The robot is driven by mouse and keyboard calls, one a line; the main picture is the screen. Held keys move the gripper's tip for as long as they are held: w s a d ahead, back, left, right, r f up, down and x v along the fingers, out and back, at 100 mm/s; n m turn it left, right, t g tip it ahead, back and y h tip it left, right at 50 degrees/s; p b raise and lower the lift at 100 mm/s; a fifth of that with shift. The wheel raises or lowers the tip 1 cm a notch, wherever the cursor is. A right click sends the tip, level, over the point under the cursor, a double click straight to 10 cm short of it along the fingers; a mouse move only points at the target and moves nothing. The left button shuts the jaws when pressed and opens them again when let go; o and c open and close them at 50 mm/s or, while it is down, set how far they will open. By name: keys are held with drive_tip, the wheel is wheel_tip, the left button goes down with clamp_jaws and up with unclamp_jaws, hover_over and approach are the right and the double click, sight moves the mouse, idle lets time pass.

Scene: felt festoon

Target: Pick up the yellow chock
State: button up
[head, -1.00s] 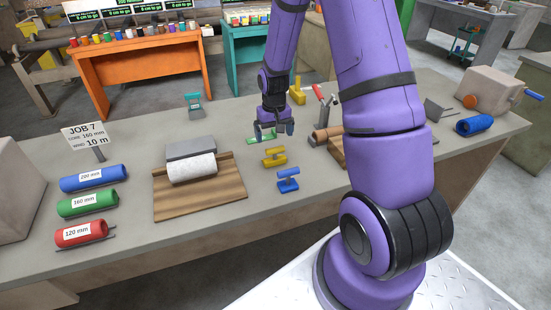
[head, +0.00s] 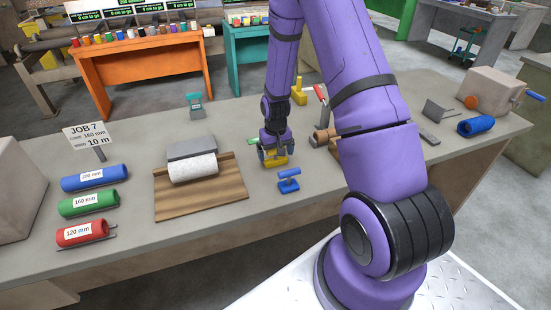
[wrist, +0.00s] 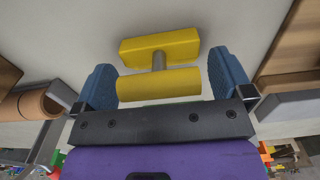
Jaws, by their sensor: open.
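The yellow chock (head: 274,161) stands on the grey bench, between a green chock (head: 253,141) behind it and a blue chock (head: 288,181) in front. In the wrist view the yellow chock (wrist: 159,68) shows a wide base, a short grey stem and a bar-shaped grip. My gripper (head: 274,150) is right at the yellow chock, pointing down. In the wrist view its two blue finger pads (wrist: 160,84) are open on either side of the grip bar, with gaps showing at both ends. The green chock is mostly hidden behind my gripper.
A white roll (head: 193,168) on a wooden board (head: 200,202) lies to the left. A brown roll (head: 326,134) on a wooden block is close on the right. Another yellow piece (head: 299,92) stands behind. Coloured tubes (head: 94,178) lie at the far left.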

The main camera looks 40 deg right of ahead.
drive_tip(key=shift+c, duration=0.5)
drive_tip(key=c, duration=1)
drive_tip(key=shift+o, duration=0.2)
drive_tip(key=shift+r, duration=0.1)
